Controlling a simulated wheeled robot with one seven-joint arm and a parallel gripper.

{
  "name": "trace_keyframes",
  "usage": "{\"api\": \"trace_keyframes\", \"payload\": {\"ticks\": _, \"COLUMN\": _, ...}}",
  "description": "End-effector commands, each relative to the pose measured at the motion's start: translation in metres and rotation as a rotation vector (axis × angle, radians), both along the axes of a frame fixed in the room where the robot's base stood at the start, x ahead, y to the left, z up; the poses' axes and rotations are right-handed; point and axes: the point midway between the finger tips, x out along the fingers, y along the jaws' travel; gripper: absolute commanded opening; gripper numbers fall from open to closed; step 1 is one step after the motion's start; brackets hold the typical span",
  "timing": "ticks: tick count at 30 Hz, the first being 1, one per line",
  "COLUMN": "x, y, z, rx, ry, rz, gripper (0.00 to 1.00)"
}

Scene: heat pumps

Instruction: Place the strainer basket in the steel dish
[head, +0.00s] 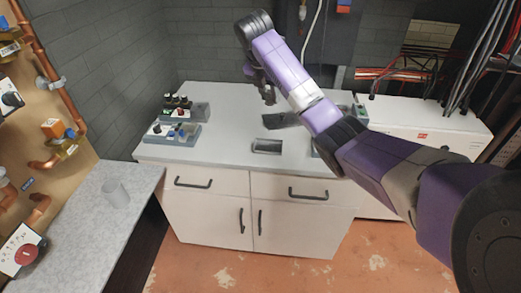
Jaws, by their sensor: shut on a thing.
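My gripper (264,90) is raised above the back of the white cabinet top, pointing down. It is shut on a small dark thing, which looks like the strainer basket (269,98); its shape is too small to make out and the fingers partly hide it. A small open grey metal dish, likely the steel dish (267,146), sits near the front middle of the cabinet top. In the picture my gripper is above and behind it, apart from it.
A grey tray (283,120) lies behind the dish, partly covered by my arm. A white unit (425,125) is at the right.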

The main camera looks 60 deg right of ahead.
Motion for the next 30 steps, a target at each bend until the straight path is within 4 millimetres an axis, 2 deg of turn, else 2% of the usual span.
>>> {"api": "trace_keyframes", "payload": {"ticks": 15, "x": -0.001, "y": 0.002, "z": -0.12, "rx": 0.004, "ry": 0.005, "rz": 0.002, "gripper": 0.0}}
{"api": "trace_keyframes", "payload": {"ticks": 18, "x": -0.001, "y": 0.002, "z": -0.137, "rx": 0.002, "ry": 0.005, "rz": 0.001, "gripper": 0.0}}
{"api": "trace_keyframes", "payload": {"ticks": 26, "x": 0.0, "y": 0.002, "z": -0.159, "rx": 0.002, "ry": 0.004, "rz": 0.002, "gripper": 0.0}}
{"api": "trace_keyframes", "payload": {"ticks": 30, "x": 0.0, "y": 0.002, "z": -0.18, "rx": 0.002, "ry": 0.004, "rz": 0.003, "gripper": 0.0}}
